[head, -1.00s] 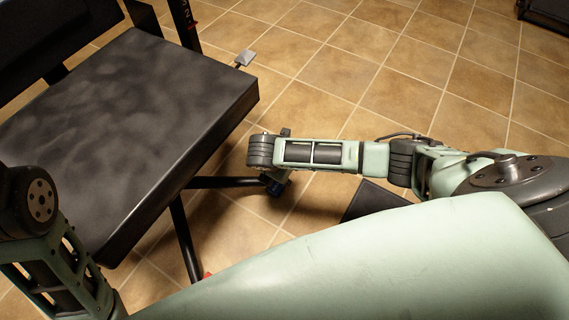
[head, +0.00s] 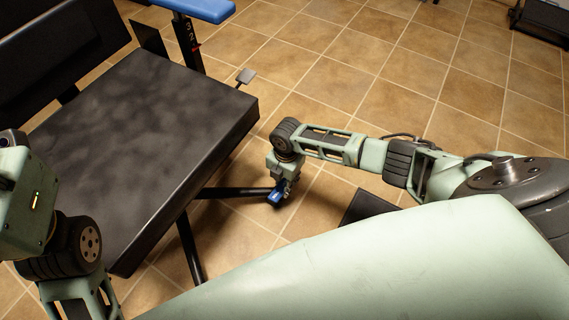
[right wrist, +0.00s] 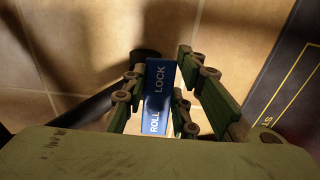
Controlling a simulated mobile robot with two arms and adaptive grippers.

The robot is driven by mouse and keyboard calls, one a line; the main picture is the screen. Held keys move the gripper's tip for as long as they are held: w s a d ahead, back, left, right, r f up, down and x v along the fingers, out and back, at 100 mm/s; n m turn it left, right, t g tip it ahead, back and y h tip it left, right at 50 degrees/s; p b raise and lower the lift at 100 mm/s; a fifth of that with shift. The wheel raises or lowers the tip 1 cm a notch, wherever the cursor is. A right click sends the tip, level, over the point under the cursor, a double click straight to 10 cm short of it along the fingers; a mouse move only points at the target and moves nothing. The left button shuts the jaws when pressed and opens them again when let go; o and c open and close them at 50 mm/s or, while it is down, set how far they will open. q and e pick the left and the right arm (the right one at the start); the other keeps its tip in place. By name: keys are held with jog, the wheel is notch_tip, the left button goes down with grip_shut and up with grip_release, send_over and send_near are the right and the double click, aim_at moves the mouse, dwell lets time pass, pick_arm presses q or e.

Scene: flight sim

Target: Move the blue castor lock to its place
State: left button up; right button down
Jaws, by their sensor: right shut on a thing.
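The blue castor lock (head: 275,197) is at the floor-side end of a black leg (head: 232,192) of the chair. In the right wrist view the blue castor lock (right wrist: 158,92) is a narrow blue plate lettered "ROLL" and "LOCK". My right gripper (head: 284,187) points down at it, and in the right wrist view the gripper (right wrist: 158,78) has its fingers on either side of the lock and is shut on it. The castor itself is mostly hidden. Parts of my left arm show at the left edge, but its gripper fingers are not in view.
The black padded chair seat (head: 150,140) stands left of my right gripper, with a blue-topped arm (head: 200,8) behind. A small pedal (head: 246,76) sticks out beyond the seat. A dark flat plate (head: 368,207) lies right. Open tiled floor (head: 400,80) extends behind.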

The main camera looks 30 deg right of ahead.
jog(key=c, duration=1.4)
grip_release()
notch_tip(320, 180, up, 12)
jog(key=shift+d, duration=0.2)
jog(key=shift+w, duration=0.1)
